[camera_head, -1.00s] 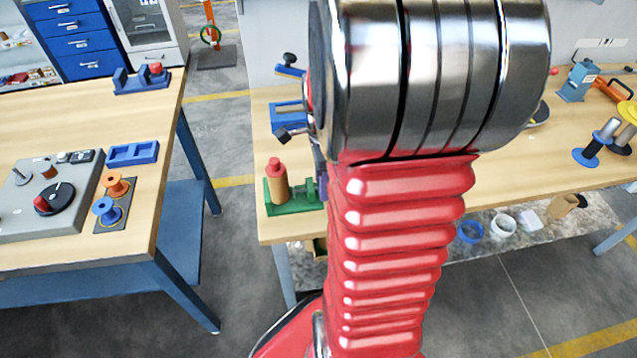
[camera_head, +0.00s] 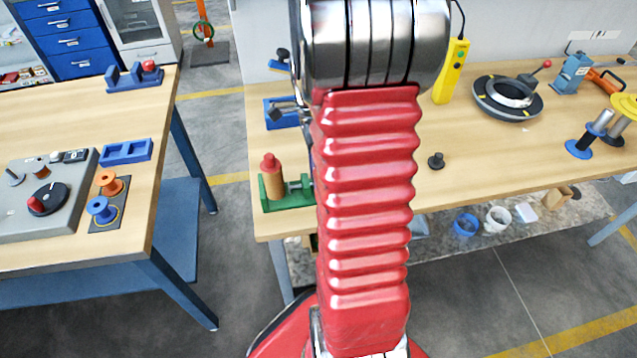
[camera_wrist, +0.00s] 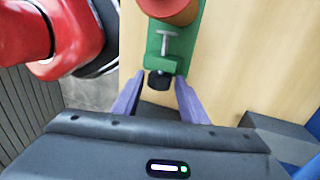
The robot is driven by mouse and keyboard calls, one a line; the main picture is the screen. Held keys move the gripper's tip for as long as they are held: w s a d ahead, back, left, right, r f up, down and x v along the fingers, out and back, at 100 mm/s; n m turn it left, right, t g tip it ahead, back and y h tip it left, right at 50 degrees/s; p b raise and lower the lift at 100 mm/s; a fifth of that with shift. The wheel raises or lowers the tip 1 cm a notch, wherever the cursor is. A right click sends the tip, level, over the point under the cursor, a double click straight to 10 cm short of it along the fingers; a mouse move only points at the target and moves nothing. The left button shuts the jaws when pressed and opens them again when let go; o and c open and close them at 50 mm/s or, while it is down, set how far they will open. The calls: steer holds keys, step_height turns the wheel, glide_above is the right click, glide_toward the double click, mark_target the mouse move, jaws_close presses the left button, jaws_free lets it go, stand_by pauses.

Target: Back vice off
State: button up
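A green vice (camera_head: 291,203) stands near the left end of the right-hand bench, with a tan cylinder with a red top (camera_head: 270,182) at it. In the wrist view the vice (camera_wrist: 186,44) shows with its metal screw and T-shaped bar, and a black knob (camera_wrist: 158,80) at the near end. The red and orange cylinder (camera_wrist: 170,8) is cut off at the top edge. My gripper (camera_wrist: 159,88) is open, its two purple fingers either side of the knob; whether they touch it I cannot tell. In the head view my arm hides most of the gripper.
A blue fixture (camera_head: 281,113) stands behind the vice. A small black knob-like part (camera_head: 436,161), a yellow pendant (camera_head: 452,70) and a dark ring (camera_head: 507,97) are on the bench to the right. The left table (camera_head: 70,247) stands across a gap.

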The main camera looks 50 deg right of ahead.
steer(key=shift+g, duration=0.3)
stand_by(0.4)
steer(key=c, duration=0.6)
steer(key=shift+s+a+t+h, duration=0.15)
steer(key=shift+t+h, duration=0.25)
steer(key=shift+t, duration=0.3)
steer(key=shift+s+t+h, duration=0.15)
steer(key=shift+t+h, duration=0.25)
steer(key=shift+t, duration=0.3)
steer(key=shift+s+a+t+h, duration=0.2)
steer(key=shift+t+h, duration=0.4)
steer(key=shift+t, duration=0.25)
steer(key=shift+s+a+t+h, duration=0.1)
steer(key=shift+s+t+h, duration=0.05)
steer(key=shift+t+h, duration=0.6)
